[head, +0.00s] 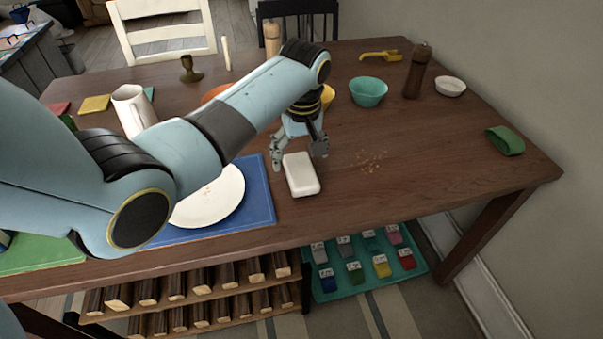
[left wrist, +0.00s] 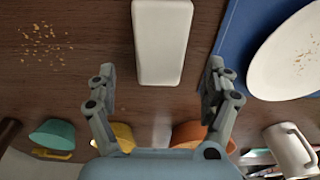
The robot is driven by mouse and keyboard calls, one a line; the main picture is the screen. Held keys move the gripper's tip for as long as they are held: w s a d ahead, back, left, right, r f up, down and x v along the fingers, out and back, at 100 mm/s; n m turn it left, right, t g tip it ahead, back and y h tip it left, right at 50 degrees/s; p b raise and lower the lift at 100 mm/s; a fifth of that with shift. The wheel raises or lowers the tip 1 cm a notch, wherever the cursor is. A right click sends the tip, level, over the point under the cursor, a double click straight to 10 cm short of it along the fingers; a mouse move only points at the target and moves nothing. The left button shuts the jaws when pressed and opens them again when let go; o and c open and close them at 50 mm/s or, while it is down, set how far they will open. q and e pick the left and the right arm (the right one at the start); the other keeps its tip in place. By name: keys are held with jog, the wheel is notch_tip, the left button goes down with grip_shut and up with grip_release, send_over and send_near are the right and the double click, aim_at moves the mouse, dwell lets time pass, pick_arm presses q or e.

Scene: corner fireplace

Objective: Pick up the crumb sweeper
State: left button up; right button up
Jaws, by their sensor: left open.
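A white rounded block, which looks like the crumb sweeper (head: 301,175), lies on the wooden table near its front edge, between the blue mat and some crumbs. My left gripper (head: 298,156) is open and empty, pointing down at the far end of the block. In the left wrist view the crumb sweeper (left wrist: 162,42) is in the upper middle, and the open fingers of my left gripper (left wrist: 160,69) show on either side of its end, with gaps. How high the fingertips are above the table is hard to tell. My right gripper is not in view.
A white plate (head: 210,197) on a blue mat (head: 262,203) is left of the block. Crumbs (head: 371,162) lie to its right. A teal bowl (head: 368,91), a pepper mill (head: 417,70) and a green object (head: 505,141) stand farther right. The table's right front is clear.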

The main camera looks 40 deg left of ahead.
aim_at(300, 169)
pick_arm(q)
notch_tip(300, 169, down, 5)
jog(key=shift+s+d+r+b, duration=0.1)
jog(key=shift+b, duration=0.2)
jog(key=shift+f, duration=0.2)
jog(key=shift+c, duration=1.7)
jog(key=c, duration=1)
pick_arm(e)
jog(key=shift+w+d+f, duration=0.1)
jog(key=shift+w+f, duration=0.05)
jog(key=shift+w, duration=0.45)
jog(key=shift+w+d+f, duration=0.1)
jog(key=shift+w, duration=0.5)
pick_arm(q)
jog(key=shift+r, duration=0.15)
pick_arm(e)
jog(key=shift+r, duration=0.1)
